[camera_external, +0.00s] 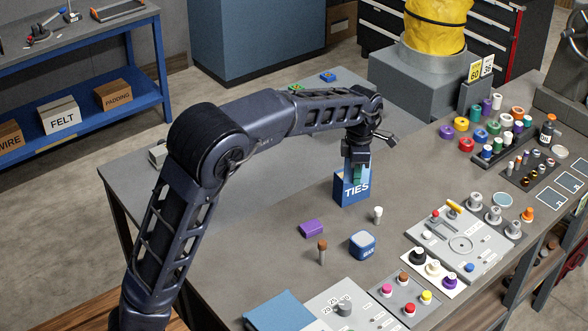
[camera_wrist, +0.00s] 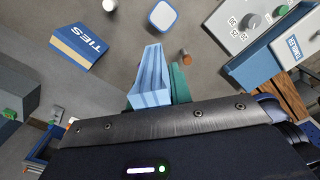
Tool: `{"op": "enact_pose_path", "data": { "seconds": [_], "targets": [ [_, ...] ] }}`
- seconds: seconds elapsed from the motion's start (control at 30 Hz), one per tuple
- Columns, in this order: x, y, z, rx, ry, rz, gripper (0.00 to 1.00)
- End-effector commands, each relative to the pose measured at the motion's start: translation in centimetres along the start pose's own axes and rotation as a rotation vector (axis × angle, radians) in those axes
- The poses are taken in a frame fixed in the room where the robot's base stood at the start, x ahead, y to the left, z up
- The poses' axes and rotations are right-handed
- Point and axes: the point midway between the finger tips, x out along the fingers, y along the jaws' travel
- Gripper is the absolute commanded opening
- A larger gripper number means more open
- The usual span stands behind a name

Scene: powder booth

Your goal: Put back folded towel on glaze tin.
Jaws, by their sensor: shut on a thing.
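My gripper (camera_external: 357,172) hangs over the table in front of the upright blue TIES box (camera_external: 350,190). Its green fingers (camera_wrist: 179,82) are shut on the folded towel (camera_wrist: 150,78), a light blue striped bundle, held clear of the table in the wrist view. In the external view the towel is mostly hidden by the gripper.
A purple block (camera_external: 311,229), a brown-topped peg (camera_external: 322,252), a white peg (camera_external: 378,214) and a blue-and-white WAX block (camera_external: 362,245) stand on the table. Panels with knobs (camera_external: 463,243) and coloured spools (camera_external: 480,136) fill the right side. The table's left part is mostly clear.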

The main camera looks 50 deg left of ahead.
Motion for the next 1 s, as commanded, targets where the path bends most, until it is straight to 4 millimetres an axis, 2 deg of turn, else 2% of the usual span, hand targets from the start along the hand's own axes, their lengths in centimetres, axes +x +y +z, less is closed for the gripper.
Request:
{"op": "enact_pose_path", "data": {
  "seconds": [0.03,0.13,0.23,0.33,0.8,1.0],
  "targets": [
    [-0.1,-0.4,1.1,0.031,-0.002,-0.001,0.0],
    [-0.3,-1.0,2.7,0.079,-0.003,-0.005,0.0],
    [-0.1,-1.4,3.3,0.103,-0.003,-0.008,0.0],
    [1.0,-1.5,3.6,0.11,-0.002,-0.009,0.0],
    [11.1,-1.6,3.5,0.108,-0.001,-0.01,0.0],
    [14.4,-1.6,3.5,0.107,-0.003,-0.009,0.0]
  ]
}}
